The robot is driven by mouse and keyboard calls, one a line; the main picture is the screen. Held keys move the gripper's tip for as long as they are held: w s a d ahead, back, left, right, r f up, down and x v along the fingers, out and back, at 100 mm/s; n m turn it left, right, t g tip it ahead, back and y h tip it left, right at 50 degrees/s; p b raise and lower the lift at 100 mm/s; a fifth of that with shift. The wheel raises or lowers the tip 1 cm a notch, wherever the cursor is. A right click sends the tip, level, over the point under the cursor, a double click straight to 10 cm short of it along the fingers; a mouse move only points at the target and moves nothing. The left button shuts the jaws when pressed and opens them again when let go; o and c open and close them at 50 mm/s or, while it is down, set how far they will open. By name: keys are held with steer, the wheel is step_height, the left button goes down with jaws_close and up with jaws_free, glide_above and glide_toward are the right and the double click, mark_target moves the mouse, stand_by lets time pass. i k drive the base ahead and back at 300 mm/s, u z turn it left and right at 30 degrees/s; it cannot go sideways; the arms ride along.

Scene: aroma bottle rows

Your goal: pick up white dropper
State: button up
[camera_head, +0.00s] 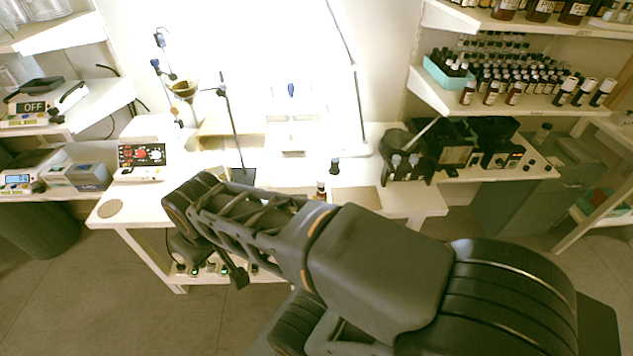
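A small amber bottle (320,190) with a pale top stands on the white bench, just behind my arm, which hides its lower part. It is too small to tell whether this top is the white dropper; I cannot single out a white dropper elsewhere. My gripper (215,272) hangs below the far end of my arm, at the left, in front of the bench's front edge and lower than its top. It is dark and partly covered by the arm, so its opening is unclear. I see nothing clearly held in it. The gripper is apart from the amber bottle.
The white bench (285,172) carries a dark-capped bottle (335,166), a stand with a funnel (184,89), a red-display device (141,155) and a dark bottle holder (405,167). Shelves (450,100) at right hold many bottles. Scales stand at left. Floor in front is clear.

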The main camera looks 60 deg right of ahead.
mark_target(320, 181)
steer(key=z, duration=1.85)
steer(key=i, duration=0.15)
steer(key=u, duration=0.1)
